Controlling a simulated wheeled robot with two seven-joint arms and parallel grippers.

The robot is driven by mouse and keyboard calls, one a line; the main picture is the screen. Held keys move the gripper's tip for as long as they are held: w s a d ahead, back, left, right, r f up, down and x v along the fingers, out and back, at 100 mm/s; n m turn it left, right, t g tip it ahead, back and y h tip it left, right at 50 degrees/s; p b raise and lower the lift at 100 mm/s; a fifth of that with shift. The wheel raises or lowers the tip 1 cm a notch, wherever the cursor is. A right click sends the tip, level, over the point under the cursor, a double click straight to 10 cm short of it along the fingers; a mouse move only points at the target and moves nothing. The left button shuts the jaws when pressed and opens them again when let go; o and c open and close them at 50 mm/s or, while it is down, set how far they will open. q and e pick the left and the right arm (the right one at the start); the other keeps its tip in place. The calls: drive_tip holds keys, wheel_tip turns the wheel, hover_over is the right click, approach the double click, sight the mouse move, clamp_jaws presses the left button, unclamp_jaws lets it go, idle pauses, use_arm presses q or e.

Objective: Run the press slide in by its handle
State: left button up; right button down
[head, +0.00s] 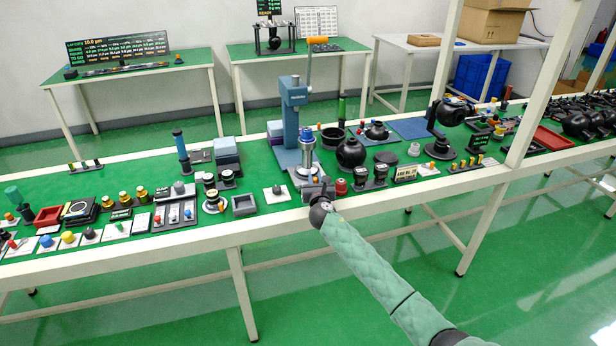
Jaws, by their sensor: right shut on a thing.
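A blue-grey bench press (293,105) stands on the green-topped bench, with a tall lever ending in an orange grip (317,40). A silver cylinder (307,145) stands upright below its head. The press slide (299,173) shows as a pale plate low at the front of the press, toward the bench's near edge. My right gripper (318,188) is at that near edge, in front of the slide, shut on what looks like the slide handle. The gripper hides most of the handle. My left gripper is not in view.
A red knob (341,187) and black fixtures (361,176) stand close to the right of my gripper. A small white plate (277,194) and a grey square tray (243,205) lie to the left. A black round housing (350,153) stands right of the press.

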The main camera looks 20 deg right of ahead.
sight(308, 168)
drive_tip(key=shift+w, duration=0.15)
drive_tip(key=shift+w+b, duration=0.4)
drive_tip(key=shift+w, duration=0.8)
drive_tip(key=shift+w+a+b, duration=0.15)
drive_tip(key=shift+w+b, duration=0.8)
drive_tip(key=shift+w, duration=1.75)
drive_tip(key=shift+w+a+f+b, duration=0.1)
drive_tip(key=shift+w+b, duration=1.45)
drive_tip(key=shift+w, duration=1.4)
drive_tip(key=shift+w+r, duration=0.1)
drive_tip(key=shift+r, duration=0.1)
drive_tip(key=c, duration=1.6)
unclamp_jaws()
drive_tip(key=shift+o, duration=1.3)
drive_tip(key=shift+w+f, duration=0.1)
